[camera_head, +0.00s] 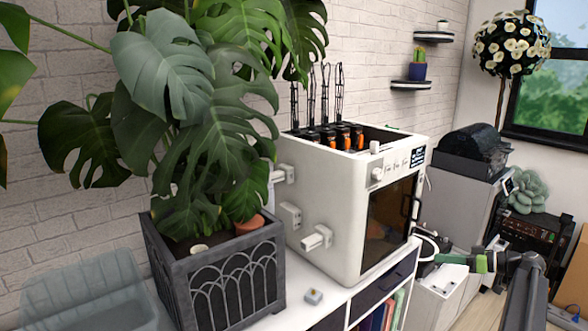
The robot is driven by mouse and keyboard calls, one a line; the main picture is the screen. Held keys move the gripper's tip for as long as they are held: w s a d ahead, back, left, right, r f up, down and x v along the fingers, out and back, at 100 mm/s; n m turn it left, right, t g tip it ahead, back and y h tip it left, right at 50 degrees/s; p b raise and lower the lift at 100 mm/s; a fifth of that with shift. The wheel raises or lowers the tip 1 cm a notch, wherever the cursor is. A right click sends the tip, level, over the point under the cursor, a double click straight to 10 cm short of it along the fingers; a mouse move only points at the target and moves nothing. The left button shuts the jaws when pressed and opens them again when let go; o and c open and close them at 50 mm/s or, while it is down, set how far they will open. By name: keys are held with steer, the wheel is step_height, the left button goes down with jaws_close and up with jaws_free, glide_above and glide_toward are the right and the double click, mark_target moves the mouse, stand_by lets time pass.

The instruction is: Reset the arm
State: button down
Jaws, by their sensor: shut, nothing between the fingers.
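My arm comes in from the lower right as dark grey links with a green band. My gripper (442,259), at the arm's left end, is small in view and points left. It is shut with nothing in it. It is in front of the right side of the white boxy machine (330,205), near the shelf's right end. I cannot tell whether it touches anything there.
A large leafy plant stands in a grey planter (222,275) at the left, on the white shelf unit (335,298) with the machine. A grey cabinet (455,205) and a black audio device (535,238) stand behind my arm. Wall shelves (411,85) hang above.

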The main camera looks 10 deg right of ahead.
steer(key=w+a+f+m+g+h+p, duration=0.1)
steer(key=a+f+g+p, duration=0.15)
steer(key=a, duration=1.05)
steer(key=w+a+f+m+g+h+p, duration=0.1)
steer(key=a+f+g+p, duration=0.2)
steer(key=a, duration=1)
steer(key=s+a+f+m+g+h+p, duration=0.1)
steer(key=s+a+h, duration=0.3)
steer(key=a, duration=0.6)
steer(key=s+a+f+m+g+h+p, duration=0.1)
steer(key=s+a+g+h, duration=0.3)
steer(key=s+a, duration=0.4)
steer(key=shift+a+m+p, duration=0.7)
steer(key=shift+a+p, duration=0.15)
steer(key=shift+a, duration=0.1)
